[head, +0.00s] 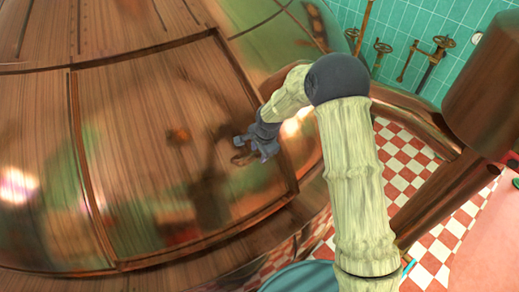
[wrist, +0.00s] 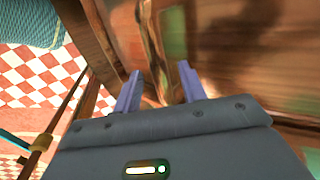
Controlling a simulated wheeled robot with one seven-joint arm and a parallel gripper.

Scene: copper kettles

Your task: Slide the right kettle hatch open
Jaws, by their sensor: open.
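The copper kettle (head: 110,25) fills the left and middle of the head view. Its hatch (head: 130,140) is a large, curved, wood-grained copper panel inside a raised frame. A small brown handle (head: 240,158) shows near the hatch's right side, partly hidden by my gripper. My gripper (head: 255,150) is at that handle, close to the hatch surface. In the wrist view my gripper (wrist: 159,82) is open, with two bluish fingers apart. A shiny copper bar or ridge (wrist: 152,45) runs between and beyond the fingertips. I cannot tell whether either finger touches it.
Copper pipes (head: 425,120) and a brown cylinder (head: 487,80) stand right of my arm. Valves (head: 440,48) are on the green tiled wall (head: 405,25). The red-and-white checked floor (head: 405,165) shows at lower right.

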